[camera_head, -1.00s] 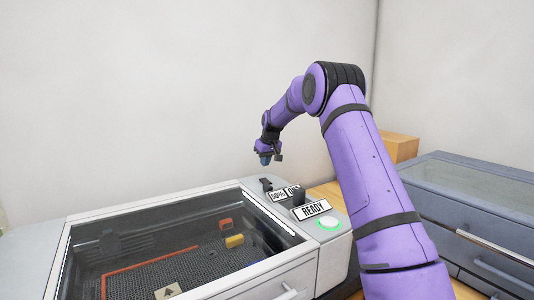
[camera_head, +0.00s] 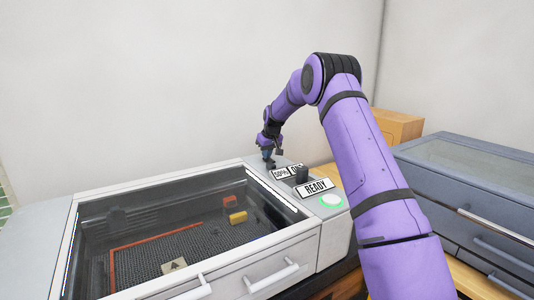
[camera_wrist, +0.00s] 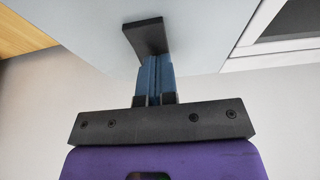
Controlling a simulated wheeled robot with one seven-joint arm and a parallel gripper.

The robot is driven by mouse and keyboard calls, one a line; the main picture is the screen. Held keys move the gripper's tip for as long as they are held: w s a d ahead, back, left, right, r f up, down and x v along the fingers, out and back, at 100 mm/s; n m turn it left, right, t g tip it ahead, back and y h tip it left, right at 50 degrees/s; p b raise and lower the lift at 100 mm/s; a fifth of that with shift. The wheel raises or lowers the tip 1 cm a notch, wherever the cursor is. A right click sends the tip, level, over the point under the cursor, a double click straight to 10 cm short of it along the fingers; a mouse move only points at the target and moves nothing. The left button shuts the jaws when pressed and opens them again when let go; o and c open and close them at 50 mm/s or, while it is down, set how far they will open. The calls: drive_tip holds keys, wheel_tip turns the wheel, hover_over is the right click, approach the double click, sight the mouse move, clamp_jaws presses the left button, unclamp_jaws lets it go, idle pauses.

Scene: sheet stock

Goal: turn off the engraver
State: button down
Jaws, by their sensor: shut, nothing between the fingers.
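The engraver (camera_head: 203,183) is a pale grey machine with a dark glass lid on the left of the head view. Its control strip on the right side carries a small black lever (camera_head: 271,165) at the back, a black knob (camera_head: 302,175) and a white button (camera_head: 331,200) with a lit green ring. Labels read "READY" (camera_head: 317,187), "50%" and a partly hidden one. My gripper (camera_head: 267,156) points down at the black lever, its blue fingers shut and empty. In the wrist view the fingertips (camera_wrist: 153,57) meet or nearly meet the black lever (camera_wrist: 146,36); contact is unclear.
Inside the engraver lie a yellow block (camera_head: 237,217), a red block (camera_head: 229,201) and a tile with an arrow (camera_head: 174,265) on a dark mesh bed. A grey-blue drawer cabinet (camera_head: 470,190) and a wooden box (camera_head: 398,126) stand to the right. The wall is behind.

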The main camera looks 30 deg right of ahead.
drive_tip(key=shift+f, duration=0.5)
drive_tip(key=shift+s, duration=0.8)
drive_tip(key=w+v, duration=0.1)
drive_tip(key=v, duration=1.3)
drive_tip(key=shift+r, duration=0.5)
drive_tip(key=shift+w+a, duration=0.1)
drive_tip(key=shift+w, duration=0.05)
drive_tip(key=shift+w+d+r, duration=0.3)
drive_tip(key=shift+w+d, duration=0.25)
drive_tip(key=shift+f, duration=0.1)
